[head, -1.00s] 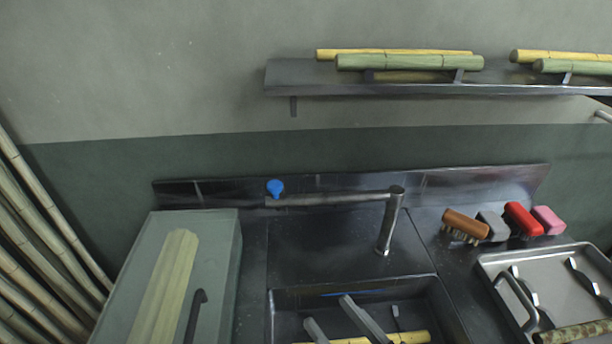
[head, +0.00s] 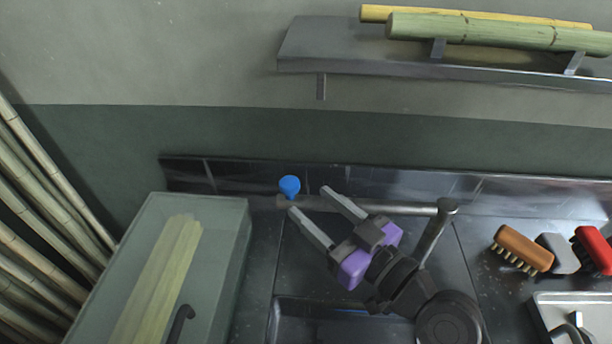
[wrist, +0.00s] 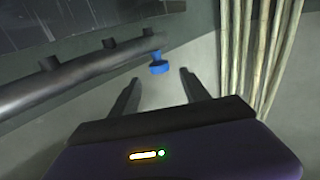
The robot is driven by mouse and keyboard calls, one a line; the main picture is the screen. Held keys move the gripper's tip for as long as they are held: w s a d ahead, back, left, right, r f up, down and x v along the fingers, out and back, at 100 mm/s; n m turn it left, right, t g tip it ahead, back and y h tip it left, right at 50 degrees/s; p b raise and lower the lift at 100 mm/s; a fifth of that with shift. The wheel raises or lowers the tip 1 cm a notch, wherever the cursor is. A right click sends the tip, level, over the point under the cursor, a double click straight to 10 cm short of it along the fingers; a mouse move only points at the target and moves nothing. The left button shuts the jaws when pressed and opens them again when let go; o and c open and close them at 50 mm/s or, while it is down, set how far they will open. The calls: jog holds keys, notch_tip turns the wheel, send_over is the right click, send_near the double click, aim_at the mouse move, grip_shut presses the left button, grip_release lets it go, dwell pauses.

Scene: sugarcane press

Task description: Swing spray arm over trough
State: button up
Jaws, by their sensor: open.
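The spray arm (head: 400,207) is a grey metal tube on an upright post (head: 433,236) behind the trough. It points left along the back of the counter, with a blue knob (head: 289,186) at its free end. The tube (wrist: 70,78) and the blue knob (wrist: 158,66) also show in the wrist view. My gripper (head: 308,201) is open and empty, its fingers pointing toward the knob end, one fingertip close to the knob. I cannot tell whether it touches. The trough (head: 320,312) is in front, largely hidden by my arm.
A greenish box (head: 225,240) with cane stands left of the trough. A brown brush (head: 522,248), a grey block (head: 558,253) and a red brush (head: 594,250) lie at right by a tray (head: 545,305). A shelf (head: 330,55) with cane is above; poles (head: 40,225) lean at left.

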aim_at(296, 189)
jog(key=p+x, duration=0.1)
jog(key=x, duration=0.5)
jog(key=shift+w+a+r+p, duration=0.1)
jog(key=shift+w+p, duration=0.1)
jog(key=shift+p, duration=0.2)
jog(key=shift+w+a, duration=0.45)
jog(key=shift+a, duration=0.05)
grip_shut()
dwell(0.7)
